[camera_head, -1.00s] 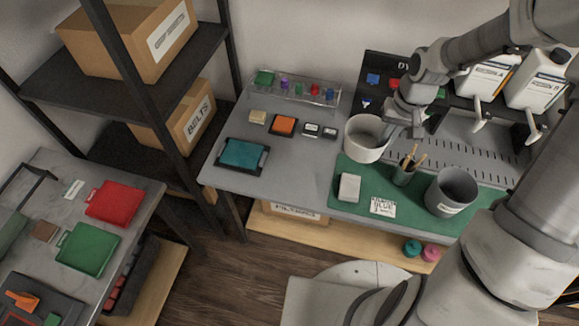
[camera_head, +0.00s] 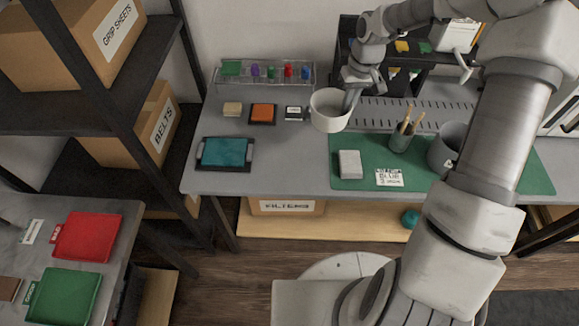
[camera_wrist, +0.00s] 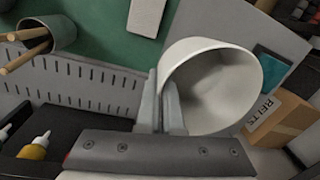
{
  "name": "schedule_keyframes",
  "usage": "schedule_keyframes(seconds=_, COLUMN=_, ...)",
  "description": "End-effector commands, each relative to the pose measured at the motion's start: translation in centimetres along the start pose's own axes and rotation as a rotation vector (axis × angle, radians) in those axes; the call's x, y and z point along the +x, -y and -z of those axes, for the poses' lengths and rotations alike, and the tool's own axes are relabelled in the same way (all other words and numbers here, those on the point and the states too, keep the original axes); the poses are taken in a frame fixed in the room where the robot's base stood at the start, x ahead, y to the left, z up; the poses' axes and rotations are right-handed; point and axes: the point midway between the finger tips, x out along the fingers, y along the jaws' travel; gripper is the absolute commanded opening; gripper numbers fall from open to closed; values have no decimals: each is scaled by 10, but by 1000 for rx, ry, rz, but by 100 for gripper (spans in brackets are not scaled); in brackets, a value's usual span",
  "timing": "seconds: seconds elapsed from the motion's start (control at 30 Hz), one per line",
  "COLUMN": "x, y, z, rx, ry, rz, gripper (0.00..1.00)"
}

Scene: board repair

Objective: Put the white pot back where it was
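The white pot (camera_head: 328,122) is upright or nearly so in the head view, by the back left corner of the green mat. It also shows in the wrist view (camera_wrist: 232,85), with its open mouth facing the camera and its inside looking empty. My gripper (camera_head: 349,101) is at the pot's right rim. In the wrist view, the gripper's fingers (camera_wrist: 168,103) are closed on the pot's wall, one inside and one outside. Whether the pot's base touches the table is hard to tell.
The green mat (camera_head: 350,173) bears a grey pot (camera_head: 443,150), a pencil cup (camera_head: 400,141), a pale block (camera_head: 350,163) and a label card (camera_head: 389,177). Left of the white pot are a small dark box (camera_head: 293,113), an orange box (camera_head: 262,113) and a teal tray (camera_head: 224,153). A clear rack (camera_head: 262,74) stands behind.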

Motion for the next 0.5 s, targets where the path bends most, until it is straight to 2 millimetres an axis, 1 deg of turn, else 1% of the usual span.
schedule_keyframes(seconds=0.03, x=19, y=-4, z=8, rx=-14, ry=0, rz=2, gripper=0)
schedule_keyframes(seconds=0.13, x=30, y=-10, z=17, rx=-41, ry=4, rz=0, gripper=0)
schedule_keyframes(seconds=0.3, x=38, y=-14, z=25, rx=-64, ry=8, rz=-1, gripper=0)
schedule_keyframes(seconds=0.37, x=41, y=-11, z=26, rx=-69, ry=10, rz=-1, gripper=0)
schedule_keyframes(seconds=0.47, x=51, y=3, z=24, rx=-73, ry=13, rz=-1, gripper=0)
schedule_keyframes(seconds=0.5, x=57, y=10, z=22, rx=-74, ry=13, rz=0, gripper=0)
